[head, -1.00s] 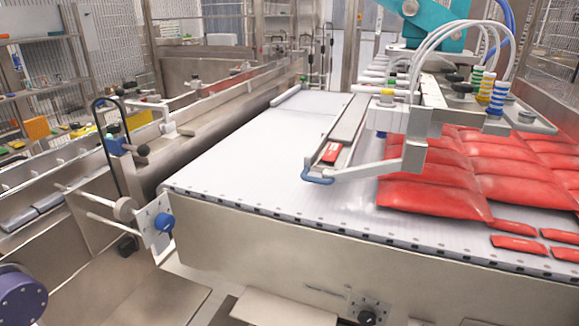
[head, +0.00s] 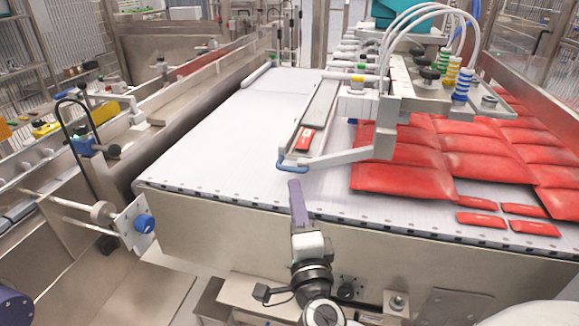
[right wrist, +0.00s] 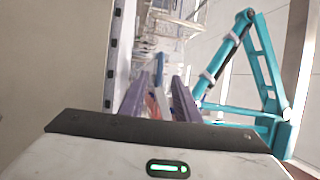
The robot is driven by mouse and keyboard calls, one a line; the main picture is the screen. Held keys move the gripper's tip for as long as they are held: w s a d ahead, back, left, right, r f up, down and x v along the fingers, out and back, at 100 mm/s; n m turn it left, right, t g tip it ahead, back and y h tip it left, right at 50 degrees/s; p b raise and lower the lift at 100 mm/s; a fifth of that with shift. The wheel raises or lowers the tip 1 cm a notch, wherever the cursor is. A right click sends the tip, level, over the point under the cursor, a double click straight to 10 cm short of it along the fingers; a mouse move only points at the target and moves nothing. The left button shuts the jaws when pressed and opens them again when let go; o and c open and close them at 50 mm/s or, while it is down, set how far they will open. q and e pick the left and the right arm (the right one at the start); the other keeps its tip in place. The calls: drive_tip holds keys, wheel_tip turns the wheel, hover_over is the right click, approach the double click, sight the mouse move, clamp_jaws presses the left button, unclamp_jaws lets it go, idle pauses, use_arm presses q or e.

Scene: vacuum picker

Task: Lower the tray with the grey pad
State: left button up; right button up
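A long narrow tray (head: 318,103) with a grey strip along it lies over the white belt in the head view. A blue handle (head: 292,167) is at its near end. A small red packet (head: 306,139) lies in its near part. My right gripper (head: 298,195), with purple fingers, is at the belt's near edge, just below the blue handle in the picture, with no clear contact. In the right wrist view its two fingers (right wrist: 158,100) stand apart with nothing visibly held. My left gripper is not in view.
The white belt (head: 215,150) is clear left of the tray. Large red bags (head: 405,180) and small red packets (head: 480,219) lie to the right. A grey bracket (head: 345,155) reaches from the picker to the handle. A blue knob (head: 144,223) sticks out at the left corner.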

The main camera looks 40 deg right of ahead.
sight(290, 169)
drive_tip(key=x, duration=0.9)
drive_tip(key=shift+c, duration=0.5)
clamp_jaws()
